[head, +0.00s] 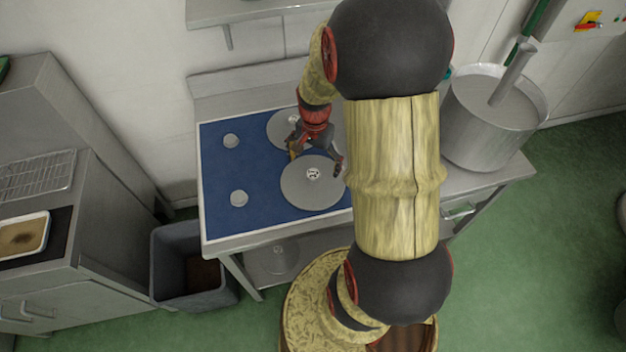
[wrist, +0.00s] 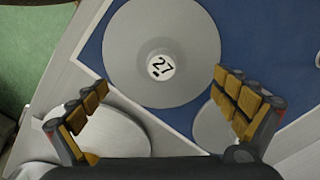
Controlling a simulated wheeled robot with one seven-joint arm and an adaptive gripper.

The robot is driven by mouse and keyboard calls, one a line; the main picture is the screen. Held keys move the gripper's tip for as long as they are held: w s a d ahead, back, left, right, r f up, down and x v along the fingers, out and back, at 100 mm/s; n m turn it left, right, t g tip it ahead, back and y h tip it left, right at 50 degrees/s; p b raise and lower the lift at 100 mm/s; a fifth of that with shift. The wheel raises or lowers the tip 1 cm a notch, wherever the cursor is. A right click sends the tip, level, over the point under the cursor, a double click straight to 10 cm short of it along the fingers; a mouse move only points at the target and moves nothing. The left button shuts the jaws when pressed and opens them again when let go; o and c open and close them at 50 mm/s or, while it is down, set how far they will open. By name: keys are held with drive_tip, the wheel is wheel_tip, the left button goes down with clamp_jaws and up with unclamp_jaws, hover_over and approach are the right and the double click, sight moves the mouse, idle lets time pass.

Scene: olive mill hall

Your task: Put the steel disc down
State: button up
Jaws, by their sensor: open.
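A steel disc (head: 310,191) with a small hub labelled 27 lies flat near the front right of the blue mat (head: 215,190). In the wrist view the disc (wrist: 125,40) fills the upper middle and overlaps the mat's edge. My gripper (head: 317,159) is over the disc's back part, its fingers spread. In the wrist view my gripper (wrist: 160,83) has a finger on each side, with nothing held between them; the hub lies beyond the fingertips. A second steel disc (head: 283,126) lies behind, partly hidden by my gripper.
Two small round pieces (head: 231,141) (head: 239,198) sit on the mat's left. A large steel pot (head: 490,120) stands on the table's right. A grey bin (head: 185,260) stands left of the table. In the wrist view, a pale round thing (wrist: 125,135) lies lower left. My arm hides the table's middle.

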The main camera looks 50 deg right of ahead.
sight(313, 174)
drive_tip(key=f, duration=0.1)
drive_tip(key=f+b, duration=0.1)
drive_tip(key=f, duration=0.3)
drive_tip(key=shift+w+a+f+b, duration=0.1)
drive_tip(key=shift+a+f+b, duration=0.05)
drive_tip(key=shift+a+b, duration=0.15)
drive_tip(key=c, duration=0.3)
